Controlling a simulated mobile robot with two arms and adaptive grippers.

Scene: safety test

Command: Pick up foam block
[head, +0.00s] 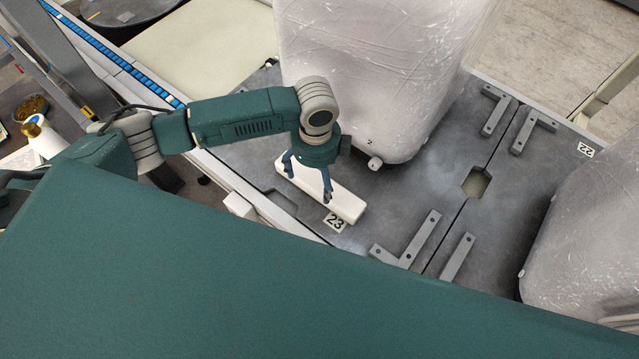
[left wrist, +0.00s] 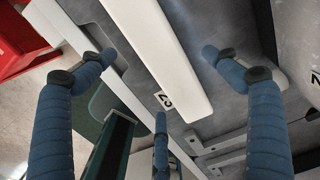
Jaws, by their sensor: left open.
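The foam block is a long white bar (head: 345,203) lying on the grey table top (head: 400,195), beside the label "23". My left gripper (head: 308,184) is above it, pointing down with its blue fingers apart. In the left wrist view, the white block (left wrist: 165,50) runs between the spread fingers of the open gripper (left wrist: 158,55), with no finger seen closed on it. Whether any finger touches the block is unclear. My arm and gripper hide part of the block in the head view. My right gripper is not in view.
A large plastic-wrapped bin (head: 375,75) stands close behind the block. Another wrapped bin (head: 590,240) is at the right. Metal L-shaped brackets (head: 420,240) are fixed on the table near the block. A raised pale rail (head: 265,215) borders its left edge.

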